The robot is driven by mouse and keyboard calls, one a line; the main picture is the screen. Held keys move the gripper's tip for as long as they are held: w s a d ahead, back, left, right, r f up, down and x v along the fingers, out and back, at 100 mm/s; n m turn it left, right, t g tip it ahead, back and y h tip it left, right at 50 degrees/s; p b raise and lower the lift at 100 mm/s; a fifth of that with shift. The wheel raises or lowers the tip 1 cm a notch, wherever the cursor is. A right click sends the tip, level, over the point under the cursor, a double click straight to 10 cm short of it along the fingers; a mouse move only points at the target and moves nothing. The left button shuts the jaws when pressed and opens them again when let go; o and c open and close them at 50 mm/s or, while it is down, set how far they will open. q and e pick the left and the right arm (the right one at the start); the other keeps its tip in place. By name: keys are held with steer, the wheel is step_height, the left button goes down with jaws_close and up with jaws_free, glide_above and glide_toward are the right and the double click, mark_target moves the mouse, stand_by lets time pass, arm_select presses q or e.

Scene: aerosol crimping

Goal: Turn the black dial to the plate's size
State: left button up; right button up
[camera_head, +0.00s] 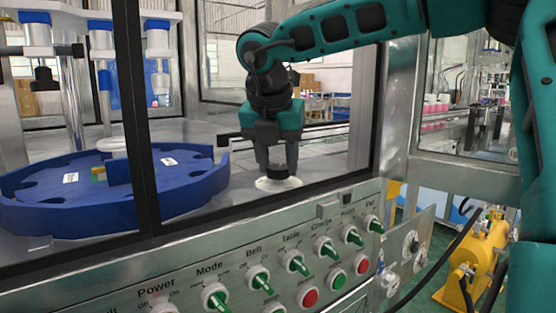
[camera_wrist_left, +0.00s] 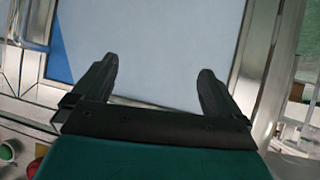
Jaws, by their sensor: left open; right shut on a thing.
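The black dial (camera_head: 277,172) sits on a white round base inside the machine, behind the front frame. My right gripper (camera_head: 277,164) reaches down from above, its two fingers shut on the dial from either side. Any marks around the dial are too small to read. A blue round plate (camera_head: 190,180) with notches in its rim lies to the left, partly hidden by a dark upright; the print on its white labels cannot be read. My left gripper (camera_wrist_left: 153,85) shows only in the left wrist view, open and empty before a pale surface.
A control panel (camera_head: 240,270) with green switches and red and green buttons runs along the front. A dark upright (camera_head: 145,120) and a metal post (camera_head: 398,110) frame the opening. A yellow machine (camera_head: 478,262) stands at the lower right.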

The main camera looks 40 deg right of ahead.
stand_by(0.3)
arm_select(q)
steer(key=shift+a, duration=0.1)
arm_select(e)
steer(key=o, duration=1.1)
steer(key=shift+c, duration=0.2)
arm_select(q)
steer(key=r+p, duration=0.1)
steer(key=p, duration=0.1)
steer(key=a+r+p, duration=0.1)
steer(key=p, duration=0.1)
steer(key=shift+s+a, duration=0.1)
steer(key=shift+s, duration=0.1)
arm_select(e)
steer(key=v, duration=1.3)
arm_select(q)
steer(key=shift+f+y, duration=0.1)
steer(key=shift+y, duration=0.2)
